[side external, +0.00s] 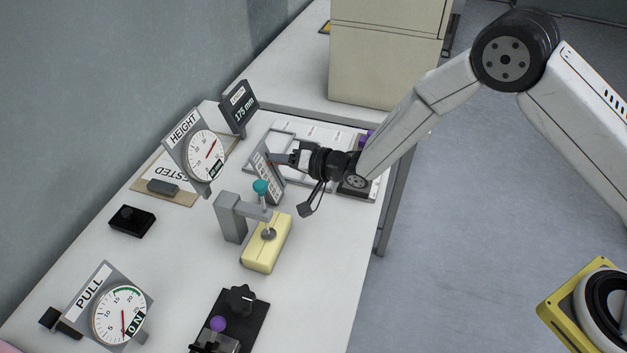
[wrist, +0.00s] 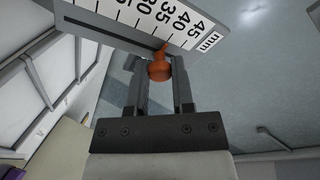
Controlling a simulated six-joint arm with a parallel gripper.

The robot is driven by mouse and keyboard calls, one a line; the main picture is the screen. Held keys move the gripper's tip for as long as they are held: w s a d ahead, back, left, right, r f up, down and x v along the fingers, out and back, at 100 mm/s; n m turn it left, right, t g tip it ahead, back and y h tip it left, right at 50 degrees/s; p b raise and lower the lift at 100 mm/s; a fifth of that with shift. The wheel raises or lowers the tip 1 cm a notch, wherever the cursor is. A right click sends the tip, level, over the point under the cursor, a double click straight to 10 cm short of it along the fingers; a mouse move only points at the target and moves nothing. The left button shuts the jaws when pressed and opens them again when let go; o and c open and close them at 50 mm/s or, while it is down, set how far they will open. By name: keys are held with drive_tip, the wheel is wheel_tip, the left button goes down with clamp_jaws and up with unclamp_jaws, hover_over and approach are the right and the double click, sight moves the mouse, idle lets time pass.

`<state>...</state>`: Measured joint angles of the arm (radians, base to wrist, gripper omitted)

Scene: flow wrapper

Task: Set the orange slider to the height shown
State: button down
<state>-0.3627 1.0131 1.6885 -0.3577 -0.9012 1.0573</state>
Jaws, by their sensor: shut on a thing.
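The orange slider (wrist: 159,69) sits between my fingertips in the wrist view, and my gripper (wrist: 160,80) is shut on it. Its pointed tip lies by the upright scale (wrist: 150,22), marked in mm, near the 35 and 40 marks; the exact reading is unclear. In the side external view my gripper (side external: 279,158) reaches in from the right to the scale (side external: 266,180), and its jaws mostly hide the slider. The HEIGHT dial (side external: 204,150) stands behind left, its red needle pointing up and right. Its small lower readout is too small to read.
A sign reading 175 mm (side external: 239,108) stands behind the HEIGHT dial. A grey clamp with a teal knob (side external: 260,187) and a yellow block (side external: 267,247) stand close in front of the scale. A PULL dial (side external: 119,313) is at front left. Bare table lies between them.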

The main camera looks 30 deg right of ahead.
drive_tip(key=shift+c, duration=2.3)
unclamp_jaws()
drive_tip(key=shift+s+d, duration=0.1)
drive_tip(key=shift+d, duration=0.05)
drive_tip(key=v, duration=0.7)
drive_tip(key=shift+s+d, duration=0.15)
drive_tip(key=shift+s, duration=0.05)
drive_tip(key=shift+r, duration=0.2)
drive_tip(key=s+d+r+n+g+h, duration=0.1)
drive_tip(key=s+d+r+g+h, duration=0.2)
drive_tip(key=d, duration=0.4)
drive_tip(key=s+d+g+h, duration=0.1)
drive_tip(key=s+d+h, duration=0.25)
drive_tip(key=d, duration=0.45)
drive_tip(key=s+d+r+n+g+h, duration=0.1)
drive_tip(key=s+d+g, duration=0.1)
drive_tip(key=s, duration=0.5)
drive_tip(key=s+d+r+n+g+h, duration=0.1)
drive_tip(key=s+d+g, duration=0.2)
drive_tip(key=s+d, duration=0.2)
drive_tip(key=s, duration=0.3)
drive_tip(key=shift+s+g+h, duration=0.3)
drive_tip(key=shift+s+h, duration=0.05)
